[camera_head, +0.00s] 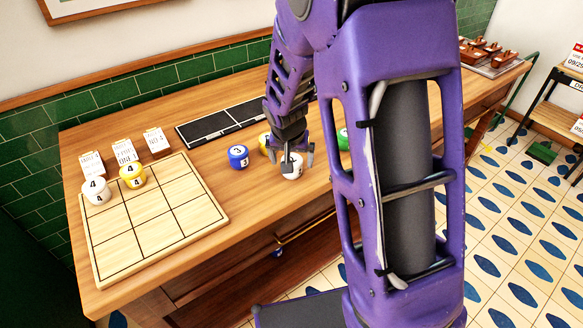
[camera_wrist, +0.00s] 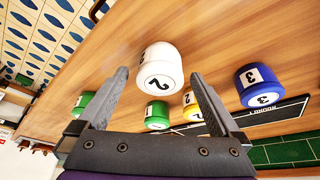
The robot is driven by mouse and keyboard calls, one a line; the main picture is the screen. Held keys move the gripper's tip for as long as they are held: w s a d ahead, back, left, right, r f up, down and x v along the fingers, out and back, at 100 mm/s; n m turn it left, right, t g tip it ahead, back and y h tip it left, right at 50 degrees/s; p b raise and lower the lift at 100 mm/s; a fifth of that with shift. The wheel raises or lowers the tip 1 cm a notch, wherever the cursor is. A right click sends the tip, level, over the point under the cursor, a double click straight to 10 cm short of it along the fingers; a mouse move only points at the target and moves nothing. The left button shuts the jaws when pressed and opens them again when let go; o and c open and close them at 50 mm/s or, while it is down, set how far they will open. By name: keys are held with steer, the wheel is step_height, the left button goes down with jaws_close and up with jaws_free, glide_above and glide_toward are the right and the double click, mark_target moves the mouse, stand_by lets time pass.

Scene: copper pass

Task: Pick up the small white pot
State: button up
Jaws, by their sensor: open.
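The small white pot (camera_head: 292,169), marked with a 2, stands on the wooden counter (camera_head: 240,195), partly hidden by my gripper in the head view. It also shows in the wrist view (camera_wrist: 160,62), ahead of my fingertips and roughly between their lines. My gripper (camera_head: 291,157) is open and empty, low over the counter at this pot. Both fingers show in the wrist view (camera_wrist: 158,80); I cannot tell whether either touches the pot. A second white pot (camera_head: 96,192), marked with a 4, stands on the gridded board.
A blue pot (camera_head: 238,156) marked 3 stands left of my gripper. A yellow pot (camera_head: 264,143) and a green pot (camera_head: 343,139) are close behind. The gridded board (camera_head: 155,240) holds another yellow pot (camera_head: 133,175). A black tray (camera_head: 225,118) lies at the back.

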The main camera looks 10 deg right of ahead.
steer(key=shift+w+f, duration=0.15)
steer(key=shift+f, duration=0.25)
steer(key=shift+c, duration=0.2)
steer(key=c, duration=1.5)
steer(key=shift+r, duration=0.1)
step_height(320, 180, up, 10)
steer(key=shift+f+p, duration=0.1)
steer(key=shift+p, duration=0.45)
steer(key=shift+w, duration=0.1)
